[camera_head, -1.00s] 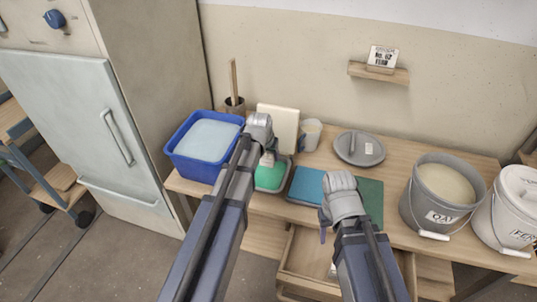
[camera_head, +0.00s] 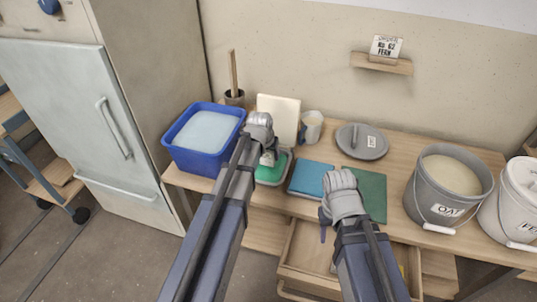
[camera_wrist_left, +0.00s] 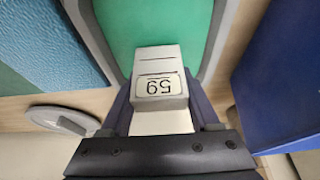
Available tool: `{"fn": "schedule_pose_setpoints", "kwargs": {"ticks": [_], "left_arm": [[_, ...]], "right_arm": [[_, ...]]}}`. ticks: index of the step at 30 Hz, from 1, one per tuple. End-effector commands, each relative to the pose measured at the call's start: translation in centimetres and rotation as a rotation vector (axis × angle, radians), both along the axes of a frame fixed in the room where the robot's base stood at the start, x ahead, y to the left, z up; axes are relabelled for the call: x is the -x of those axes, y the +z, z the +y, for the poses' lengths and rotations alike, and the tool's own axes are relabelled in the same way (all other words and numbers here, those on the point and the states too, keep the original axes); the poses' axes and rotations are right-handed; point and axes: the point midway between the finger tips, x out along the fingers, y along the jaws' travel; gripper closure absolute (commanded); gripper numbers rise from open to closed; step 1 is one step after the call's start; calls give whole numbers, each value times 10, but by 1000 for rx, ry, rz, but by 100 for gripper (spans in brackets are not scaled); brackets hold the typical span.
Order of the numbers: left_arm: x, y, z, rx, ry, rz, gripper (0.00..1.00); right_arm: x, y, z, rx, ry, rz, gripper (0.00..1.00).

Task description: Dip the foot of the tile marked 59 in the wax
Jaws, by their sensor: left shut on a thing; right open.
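The pale tile marked 59 (camera_wrist_left: 160,88) is between the fingers of my left gripper (camera_head: 268,155), which is shut on it; its number shows upside down in the left wrist view. The green wax (camera_head: 270,174) fills a small grey-rimmed tray on the bench and also shows in the left wrist view (camera_wrist_left: 150,22). The tile is over the wax tray; I cannot tell whether its foot touches the wax. My right gripper (camera_head: 326,222) is open, above the bench's front edge near the open drawer; its fingertips are partly hidden by the wrist.
A blue tub (camera_head: 183,158) stands left of the wax. A cream board (camera_head: 283,118) and a cup (camera_head: 312,126) stand behind it. Blue (camera_head: 309,180) and green (camera_head: 370,192) mats, a grey lid (camera_head: 362,141) and buckets (camera_head: 430,205) lie to the right. A drawer (camera_head: 305,255) is open below.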

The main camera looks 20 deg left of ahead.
Motion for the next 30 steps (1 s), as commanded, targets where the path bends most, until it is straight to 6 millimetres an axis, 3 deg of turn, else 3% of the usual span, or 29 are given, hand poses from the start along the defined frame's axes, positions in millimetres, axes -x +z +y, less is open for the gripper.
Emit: {"fn": "schedule_pose_setpoints", "kwargs": {"ticks": [30], "left_arm": [[0, -20, 0, 0, 0, 0, 100]], "right_arm": [[0, -20, 0, 0, 0, 0, 50]]}}
